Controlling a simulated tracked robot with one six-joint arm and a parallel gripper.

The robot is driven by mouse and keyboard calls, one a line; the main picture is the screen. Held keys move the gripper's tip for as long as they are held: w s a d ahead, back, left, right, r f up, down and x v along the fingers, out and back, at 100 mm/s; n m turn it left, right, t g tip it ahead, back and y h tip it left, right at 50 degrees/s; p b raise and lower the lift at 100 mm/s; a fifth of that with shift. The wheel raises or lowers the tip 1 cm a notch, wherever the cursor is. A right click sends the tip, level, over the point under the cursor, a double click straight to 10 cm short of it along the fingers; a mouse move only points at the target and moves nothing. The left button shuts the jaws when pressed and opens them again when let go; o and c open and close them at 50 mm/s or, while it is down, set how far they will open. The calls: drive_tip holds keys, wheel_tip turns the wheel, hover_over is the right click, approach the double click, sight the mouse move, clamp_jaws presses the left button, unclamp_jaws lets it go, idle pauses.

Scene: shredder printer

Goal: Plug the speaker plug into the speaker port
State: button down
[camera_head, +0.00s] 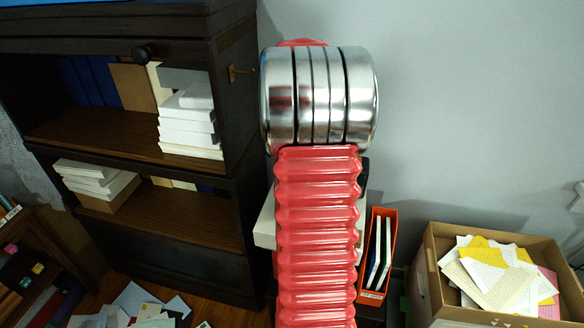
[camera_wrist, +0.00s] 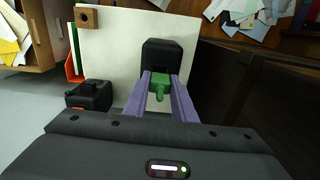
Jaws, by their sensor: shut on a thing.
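My gripper (camera_wrist: 163,92) shows in the wrist view, its two purple fingers closed on a small green plug (camera_wrist: 158,88) with a rounded tip. A black block (camera_wrist: 165,52) stands directly beyond the plug; I cannot tell whether the two are joined or only in line. A small wooden block with a dark round hole (camera_wrist: 87,17) is at the upper left, apart from my gripper. No speaker port can be surely made out. In the head view my arm covers the middle, and gripper and plug are hidden.
A pale flat panel (camera_wrist: 125,50) lies behind the fingers, with a small black device (camera_wrist: 88,96) to their left. In the head view a dark bookcase (camera_head: 235,180) is left, an orange file holder (camera_head: 367,293) and a cardboard box of papers (camera_head: 435,285) right. Papers litter the floor.

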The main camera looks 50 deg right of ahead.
wheel_tip(320, 180, down, 2)
drive_tip(key=shift+f, duration=0.25)
drive_tip(key=c, duration=1.5)
unclamp_jaws()
drive_tip(key=shift+f, duration=0.15)
wheel_tip(320, 180, up, 14)
drive_tip(key=shift+d+f, duration=0.1)
